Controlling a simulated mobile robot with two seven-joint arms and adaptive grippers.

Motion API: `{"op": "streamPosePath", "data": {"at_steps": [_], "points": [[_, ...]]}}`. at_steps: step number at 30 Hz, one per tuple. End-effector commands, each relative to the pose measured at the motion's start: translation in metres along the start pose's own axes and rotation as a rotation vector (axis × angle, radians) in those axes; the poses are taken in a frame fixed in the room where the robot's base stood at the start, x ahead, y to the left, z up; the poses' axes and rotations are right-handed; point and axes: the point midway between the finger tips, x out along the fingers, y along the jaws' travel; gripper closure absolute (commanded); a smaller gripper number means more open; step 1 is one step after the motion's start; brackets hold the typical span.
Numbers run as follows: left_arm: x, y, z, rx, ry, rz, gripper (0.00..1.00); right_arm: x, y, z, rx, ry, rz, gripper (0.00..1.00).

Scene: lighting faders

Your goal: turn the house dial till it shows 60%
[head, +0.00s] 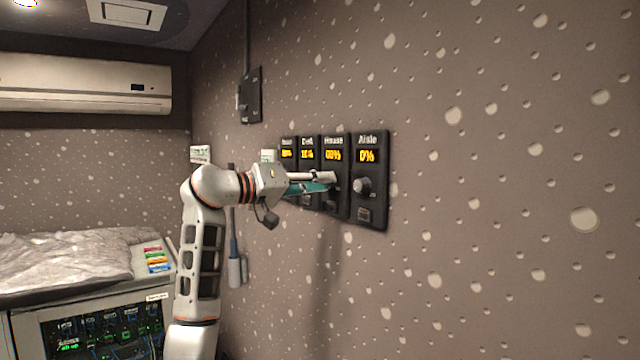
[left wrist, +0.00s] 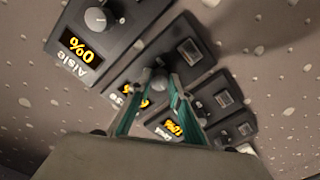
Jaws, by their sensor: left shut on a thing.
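The House module (head: 334,142) is a black wall panel, second from the right in a row. Its amber display (head: 333,156) shows a two-digit percentage ending in 0; I cannot read the first digit for sure. My left gripper (head: 331,181) is at the front of this module and hides its dial in the head view. In the left wrist view, the teal fingers of my left gripper (left wrist: 160,88) are shut on the grey House dial (left wrist: 159,80), and they partly cover the House display. My right gripper is in neither view.
The Aisle module (head: 369,145), reading 0%, with its own round dial (head: 362,185), is close on the right. Two more modules stand on the left, partly behind my gripper. A dark wall box (head: 250,95) is higher up. The wall to the right is clear.

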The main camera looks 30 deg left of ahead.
Motion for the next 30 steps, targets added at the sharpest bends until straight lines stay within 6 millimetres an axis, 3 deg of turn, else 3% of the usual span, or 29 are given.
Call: {"op": "streamPosePath", "data": {"at_steps": [5,6,8,20,25,30], "points": [[0.001,0.0,0.002,-0.001,-0.005,0.001,1.0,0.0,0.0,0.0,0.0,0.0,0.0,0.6],[0.001,0.0,0.002,-0.001,-0.005,0.001,0.78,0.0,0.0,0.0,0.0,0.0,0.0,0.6],[0.001,0.0,0.002,-0.001,-0.005,0.0,0.64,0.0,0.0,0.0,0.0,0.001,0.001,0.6],[-0.003,0.0,0.0,0.001,-0.001,0.0,0.64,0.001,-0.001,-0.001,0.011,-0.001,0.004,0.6],[-0.024,-0.001,0.0,0.002,0.001,-0.002,0.64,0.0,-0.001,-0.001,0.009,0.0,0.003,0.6],[-0.059,-0.001,0.0,0.003,0.001,-0.002,0.64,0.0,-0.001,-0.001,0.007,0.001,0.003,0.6]]}}
